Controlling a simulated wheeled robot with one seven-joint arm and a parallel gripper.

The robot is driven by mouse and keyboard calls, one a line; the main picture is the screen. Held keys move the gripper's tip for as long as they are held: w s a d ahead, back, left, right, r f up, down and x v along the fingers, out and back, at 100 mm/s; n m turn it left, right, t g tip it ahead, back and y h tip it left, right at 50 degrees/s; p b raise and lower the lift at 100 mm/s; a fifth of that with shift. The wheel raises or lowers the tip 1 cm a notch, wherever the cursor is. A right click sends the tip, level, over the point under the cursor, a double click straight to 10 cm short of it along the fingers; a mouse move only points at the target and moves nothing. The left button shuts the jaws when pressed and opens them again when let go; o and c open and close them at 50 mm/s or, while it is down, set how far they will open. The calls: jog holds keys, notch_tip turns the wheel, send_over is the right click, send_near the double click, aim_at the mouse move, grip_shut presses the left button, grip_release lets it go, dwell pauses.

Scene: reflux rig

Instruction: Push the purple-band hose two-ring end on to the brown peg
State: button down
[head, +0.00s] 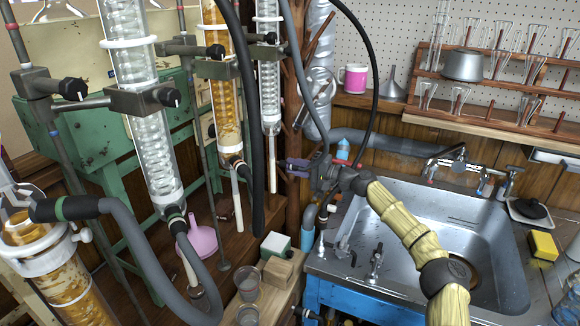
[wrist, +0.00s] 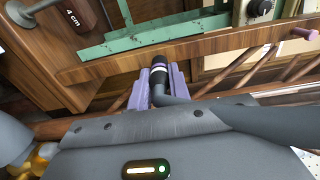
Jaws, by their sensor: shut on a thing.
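My gripper (head: 298,167) is shut on a grey hose near its black end. In the wrist view its lilac fingers (wrist: 155,92) clasp the hose end (wrist: 160,65), which carries pale purple-white banding; I cannot count the rings. The end points away from the gripper, and the grey hose (wrist: 240,122) bends off to the right. In the head view the hose (head: 303,65) hangs from above to the gripper. A brown wooden post with several brown pegs (head: 321,35) stands behind; I cannot tell which is the task's peg. The hose end appears free, on no peg.
Glass condensers (head: 140,85) on clamp stands fill the left. A sink (head: 400,235) is below and right of the gripper. A thin black hose (head: 375,75) loops behind my arm. A tube rack (head: 480,125) and pink mug (head: 352,78) stand at back. A green frame (wrist: 150,38) shows beyond the fingers.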

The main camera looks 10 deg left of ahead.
jog(key=shift+a, duration=0.25)
dwell(0.3)
jog(key=c, duration=1.2)
grip_release()
jog(key=v, duration=1.7)
jog(key=shift+d+p, duration=0.2)
jog(key=shift+p, duration=0.2)
